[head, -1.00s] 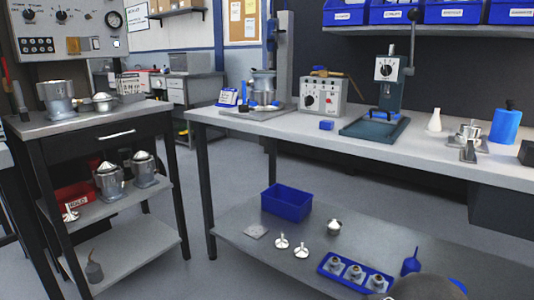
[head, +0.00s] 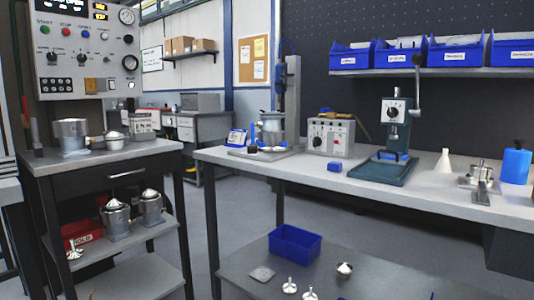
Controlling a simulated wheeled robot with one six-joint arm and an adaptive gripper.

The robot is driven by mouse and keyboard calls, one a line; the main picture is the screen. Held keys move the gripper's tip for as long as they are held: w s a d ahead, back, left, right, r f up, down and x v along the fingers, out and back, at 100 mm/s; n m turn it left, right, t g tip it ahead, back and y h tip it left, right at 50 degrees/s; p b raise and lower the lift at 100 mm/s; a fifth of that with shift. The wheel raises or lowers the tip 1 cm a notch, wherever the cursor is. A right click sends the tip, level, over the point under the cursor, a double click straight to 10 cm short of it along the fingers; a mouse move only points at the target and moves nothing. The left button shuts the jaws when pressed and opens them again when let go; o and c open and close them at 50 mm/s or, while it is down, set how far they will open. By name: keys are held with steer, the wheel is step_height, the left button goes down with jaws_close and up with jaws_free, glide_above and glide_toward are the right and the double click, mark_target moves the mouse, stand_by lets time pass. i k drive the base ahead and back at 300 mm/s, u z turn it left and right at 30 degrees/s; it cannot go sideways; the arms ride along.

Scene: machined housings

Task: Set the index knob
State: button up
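Several dials and knobs show, and I cannot tell which one is the index knob. A press (head: 393,130) on the right workbench has a white face with a dark round knob (head: 392,107) and a lever at its right. A grey control box (head: 330,137) left of the press has small knobs on its front, too small to read. A wall control panel (head: 85,60) at the upper left carries several dark knobs, coloured buttons and round gauges. My gripper is not in view.
A dark cart (head: 110,174) with metal housings stands at left. Open floor (head: 240,215) lies between them. A blue bin (head: 295,243) sits on the bench's lower shelf.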

mark_target(251, 149)
steer(key=u, duration=0.5)
steer(key=i, duration=0.65)
steer(key=u, duration=0.75)
steer(key=i, duration=0.7)
steer(key=z, duration=0.6)
steer(key=i, duration=0.75)
steer(key=z, duration=0.65)
